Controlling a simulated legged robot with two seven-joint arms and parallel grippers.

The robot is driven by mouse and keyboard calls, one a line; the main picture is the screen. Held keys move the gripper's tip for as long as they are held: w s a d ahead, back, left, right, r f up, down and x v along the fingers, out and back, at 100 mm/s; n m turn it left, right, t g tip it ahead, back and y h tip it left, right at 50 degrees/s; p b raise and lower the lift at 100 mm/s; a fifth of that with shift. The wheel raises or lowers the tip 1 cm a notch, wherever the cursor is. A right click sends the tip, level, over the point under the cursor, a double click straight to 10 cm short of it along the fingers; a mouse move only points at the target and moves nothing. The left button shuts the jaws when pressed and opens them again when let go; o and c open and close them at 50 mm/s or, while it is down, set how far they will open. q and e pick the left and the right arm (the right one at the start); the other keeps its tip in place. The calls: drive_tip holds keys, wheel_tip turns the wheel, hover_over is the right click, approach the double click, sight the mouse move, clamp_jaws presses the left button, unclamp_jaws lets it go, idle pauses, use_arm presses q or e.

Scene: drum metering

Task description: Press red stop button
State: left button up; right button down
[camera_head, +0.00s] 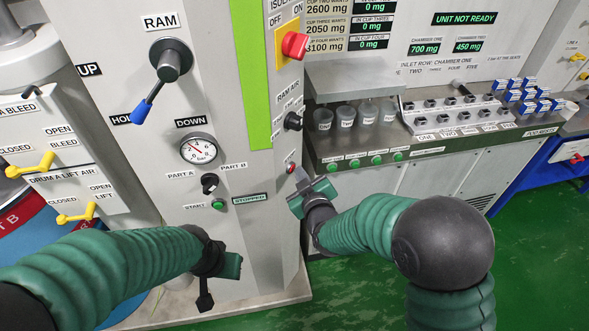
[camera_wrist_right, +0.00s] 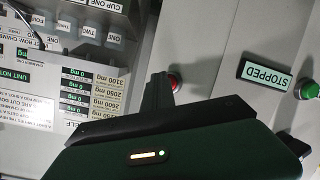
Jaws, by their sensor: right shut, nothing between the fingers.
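The red stop button (camera_head: 290,168) sits on the right-hand face of the grey machine column. In the right wrist view the red button (camera_wrist_right: 175,83) shows just right of the finger tips, partly hidden by them. My right gripper (camera_head: 301,180) is shut and empty, its tips close to the button; I cannot tell whether they touch it. In the right wrist view the gripper (camera_wrist_right: 159,88) points toward the panel. My left gripper (camera_head: 232,265) is low in front of the column, and its jaw opening cannot be made out. A sign reading STOPPED (camera_head: 251,198) is on the column.
A green start button (camera_head: 218,204) and a black part selector (camera_head: 209,183) are on the column's front. A red-handled isolator (camera_head: 294,45) is above the stop button. The bench (camera_head: 430,145) with several cups and green buttons stands to the right. Green floor is open at lower right.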

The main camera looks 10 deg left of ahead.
drive_tip(key=shift+s+d, duration=0.4)
drive_tip(key=shift+d, duration=0.3)
drive_tip(key=d, duration=0.1)
drive_tip(key=s+d, duration=0.1)
drive_tip(key=d, duration=0.1)
drive_tip(key=s+d, duration=0.1)
drive_tip(key=shift+s+d+b, duration=0.1)
drive_tip(key=shift+d+b, duration=0.2)
drive_tip(key=shift+b, duration=0.1)
idle(0.5)
drive_tip(key=s+d+f+m+g+h, duration=0.2)
drive_tip(key=s+d+f+m+g, duration=0.1)
drive_tip(key=s+d, duration=0.6)
drive_tip(key=s+d+f+m+g+h, duration=0.3)
drive_tip(key=s+d+m+g, duration=0.3)
drive_tip(key=s, duration=0.8)
drive_tip(key=d+f+g, duration=0.1)
drive_tip(key=d+g, duration=0.1)
drive_tip(key=d, duration=0.1)
drive_tip(key=shift+f, duration=0.15)
